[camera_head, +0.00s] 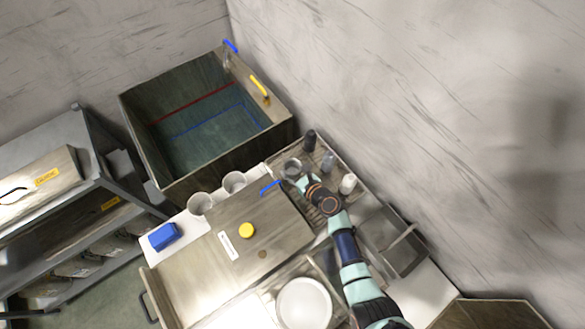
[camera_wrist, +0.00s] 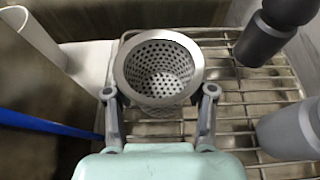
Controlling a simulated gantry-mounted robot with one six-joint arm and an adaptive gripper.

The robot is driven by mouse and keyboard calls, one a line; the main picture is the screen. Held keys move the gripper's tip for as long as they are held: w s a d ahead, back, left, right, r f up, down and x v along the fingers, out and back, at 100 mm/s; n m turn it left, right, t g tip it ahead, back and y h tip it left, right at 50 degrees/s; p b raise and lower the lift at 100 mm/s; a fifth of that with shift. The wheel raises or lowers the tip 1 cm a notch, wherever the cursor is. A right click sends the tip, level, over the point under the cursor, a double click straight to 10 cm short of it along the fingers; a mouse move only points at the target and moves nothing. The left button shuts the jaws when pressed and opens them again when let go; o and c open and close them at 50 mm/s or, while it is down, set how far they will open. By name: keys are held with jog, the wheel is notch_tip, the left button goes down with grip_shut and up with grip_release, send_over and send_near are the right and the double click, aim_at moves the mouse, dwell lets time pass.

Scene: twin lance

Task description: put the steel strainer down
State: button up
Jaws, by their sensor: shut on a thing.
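The steel strainer (camera_wrist: 160,84) is a round perforated metal basket with a wide plain rim, seen from above in the wrist view. My gripper (camera_wrist: 160,100) is shut on it, one finger on each side. The strainer is over the left part of a wire rack (camera_wrist: 232,112); I cannot tell whether its base touches the wires. In the head view the strainer (camera_head: 292,167) shows small at the rack's left end, with my gripper (camera_head: 303,181) beside it.
On the rack stand a dark bottle (camera_head: 310,140), a grey bottle (camera_head: 328,161) and a white-topped one (camera_head: 348,183). A blue bar (camera_head: 270,187) lies left of the strainer. White cups (camera_head: 234,181) stand further left. A deep tank (camera_head: 205,120) is behind.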

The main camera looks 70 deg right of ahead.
jog(key=shift+f, duration=0.15)
jog(key=o, duration=1.2)
jog(key=shift+s+a+r, duration=0.15)
jog(key=shift+s+r, duration=0.15)
jog(key=shift+r, duration=0.1)
jog(key=p+v, duration=0.3)
jog(key=v, duration=0.8)
jog(key=shift+s+a, duration=0.15)
jog(key=shift+f, duration=0.1)
